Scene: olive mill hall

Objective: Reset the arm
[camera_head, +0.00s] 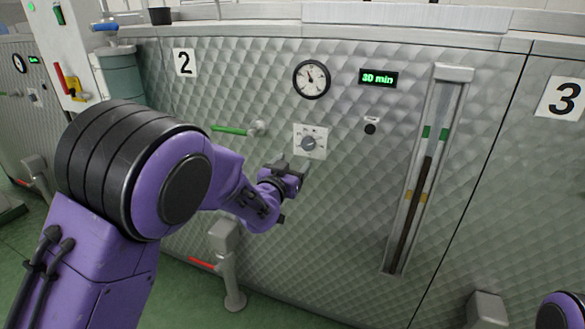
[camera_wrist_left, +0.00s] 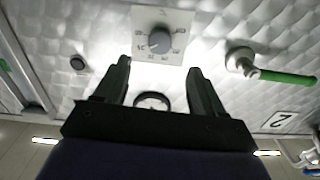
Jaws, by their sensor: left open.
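My left arm reaches in from the left in the head view. Its left gripper (camera_head: 290,170) is in front of the quilted metal panel, just below and left of a grey rotary knob (camera_head: 308,143) on a white dial plate (camera_head: 318,131). In the left wrist view the left gripper (camera_wrist_left: 158,80) has its two dark fingers spread with nothing between them. The knob (camera_wrist_left: 159,43) shows beyond the fingertips there, apart from them. A purple part of mine shows at the lower right corner of the head view, but no right gripper is seen.
The panel numbered 2 (camera_head: 185,62) has a round gauge (camera_head: 311,78), a green "30 min" display (camera_head: 378,78), a black button (camera_head: 370,128) and a sight tube (camera_head: 425,170). A green-handled valve (camera_head: 230,130) sticks out left of the knob. A grey post (camera_head: 228,265) stands below.

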